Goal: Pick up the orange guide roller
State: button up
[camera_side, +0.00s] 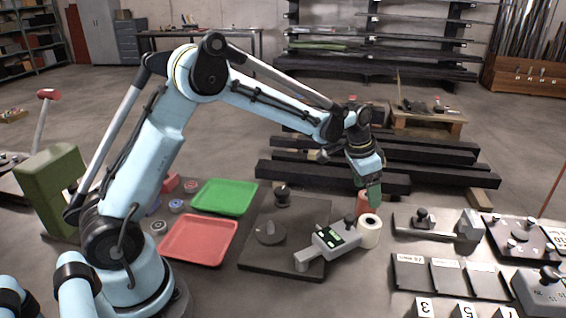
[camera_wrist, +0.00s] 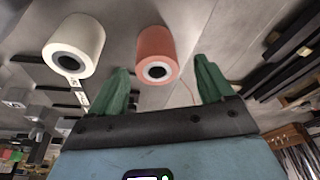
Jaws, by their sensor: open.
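The orange guide roller (camera_side: 362,202) is a salmon-orange upright cylinder, partly hidden behind my gripper and the white roller in the side view. In the wrist view the orange roller (camera_wrist: 154,46) shows its round end with a dark bore, lined up between my two green fingers. My gripper (camera_side: 374,196) is open and points down close over the roller. In the wrist view my gripper (camera_wrist: 163,68) has empty space between its fingers, with the roller beyond the tips. I cannot tell the exact remaining distance.
A white roller (camera_side: 370,234) stands close beside the orange one, and also in the wrist view (camera_wrist: 80,38). A grey handheld device (camera_side: 328,246) lies to the left on a dark plate (camera_side: 254,262). Green (camera_side: 225,197) and red (camera_side: 199,241) trays lie further left.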

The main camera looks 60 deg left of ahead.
jog(key=x, duration=0.5)
jog(key=shift+d, duration=0.2)
jog(key=c, duration=1.1)
